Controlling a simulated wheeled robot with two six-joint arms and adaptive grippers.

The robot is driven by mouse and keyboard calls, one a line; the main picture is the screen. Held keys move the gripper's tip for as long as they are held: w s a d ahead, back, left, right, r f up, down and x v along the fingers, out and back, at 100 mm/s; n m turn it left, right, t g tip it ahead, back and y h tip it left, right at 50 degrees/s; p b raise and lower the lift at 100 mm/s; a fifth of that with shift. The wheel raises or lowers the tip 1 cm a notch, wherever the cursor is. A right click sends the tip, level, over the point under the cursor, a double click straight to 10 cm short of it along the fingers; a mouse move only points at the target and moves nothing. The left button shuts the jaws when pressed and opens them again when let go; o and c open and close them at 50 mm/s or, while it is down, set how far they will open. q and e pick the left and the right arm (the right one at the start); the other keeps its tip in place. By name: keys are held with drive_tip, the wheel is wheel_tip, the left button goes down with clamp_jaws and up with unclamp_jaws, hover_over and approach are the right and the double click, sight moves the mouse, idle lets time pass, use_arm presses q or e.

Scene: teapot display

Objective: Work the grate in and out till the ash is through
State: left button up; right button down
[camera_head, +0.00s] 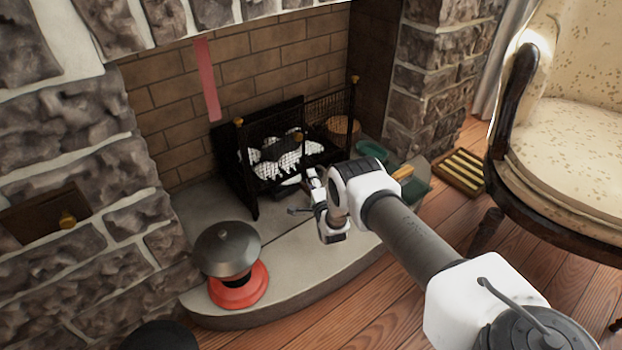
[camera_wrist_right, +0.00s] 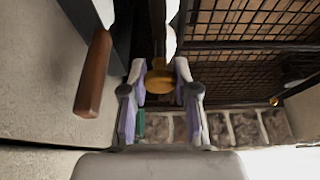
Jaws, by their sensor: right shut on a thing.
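The black grate (camera_head: 262,190) stands in the brick fireplace with white, ash-like pieces (camera_head: 285,160) and dark lumps in it. My right gripper (camera_head: 314,182) is low at the grate's front. In the right wrist view, my right gripper (camera_wrist_right: 160,72) is shut on a brass knob (camera_wrist_right: 160,86) at the end of a dark bar. Dark mesh (camera_wrist_right: 250,55) of the grate lies beyond it. The floor under the grate is mostly hidden, so I cannot tell how much ash lies there. My left gripper is out of view.
A grey-domed pot on a red base (camera_head: 240,287) stands on the hearth (camera_head: 330,255) at left. Green containers (camera_head: 372,152) stand right of the grate. A slatted brass vent (camera_head: 465,168) and an armchair (camera_head: 570,130) are at right. A brown handle (camera_wrist_right: 95,75) hangs beside my right gripper.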

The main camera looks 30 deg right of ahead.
drive_tip(key=s+p, duration=0.2)
drive_tip(key=s, duration=0.1)
drive_tip(key=shift+d+r, duration=0.1)
drive_tip(key=shift+r, duration=0.1)
drive_tip(key=shift+s+f, duration=0.2)
drive_tip(key=shift+s, duration=0.15)
drive_tip(key=shift+f, duration=0.2)
drive_tip(key=c, duration=0.9)
unclamp_jaws()
drive_tip(key=shift+s+r, duration=0.1)
drive_tip(key=shift+s, duration=0.05)
drive_tip(key=shift+o, duration=0.2)
drive_tip(key=v, duration=1.2)
drive_tip(key=shift+r, duration=0.1)
